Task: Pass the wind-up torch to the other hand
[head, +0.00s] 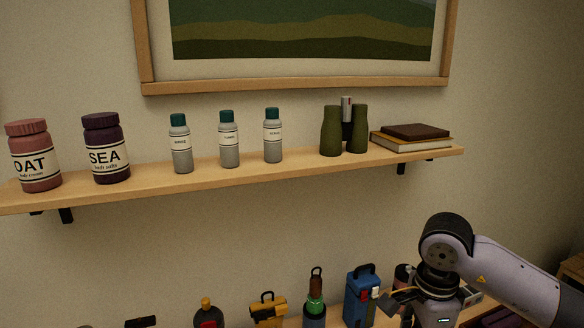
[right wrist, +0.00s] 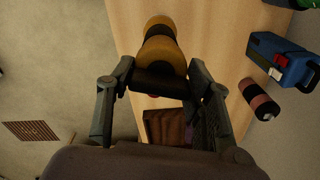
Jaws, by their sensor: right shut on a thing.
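The wind-up torch appears to be the yellow-and-black, rounded thing (right wrist: 163,48) in the right wrist view. Its dark end sits between the fingers of my right gripper (right wrist: 155,82), which is shut on it; its yellow end points away from the wrist. In the head view my right gripper (head: 397,298) is at the lower right, over the lower surface beside the blue box; the torch is mostly hidden there. My left gripper is in neither view.
A blue box with a handle (head: 361,295) and a pink-and-black cylinder (right wrist: 262,100) stand close to my right gripper. A green-topped bottle (head: 315,300), a yellow lantern-like thing (head: 268,311) and a dark bottle (head: 208,315) line the surface leftward. A wall shelf (head: 250,172) holds jars, bottles and binoculars above.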

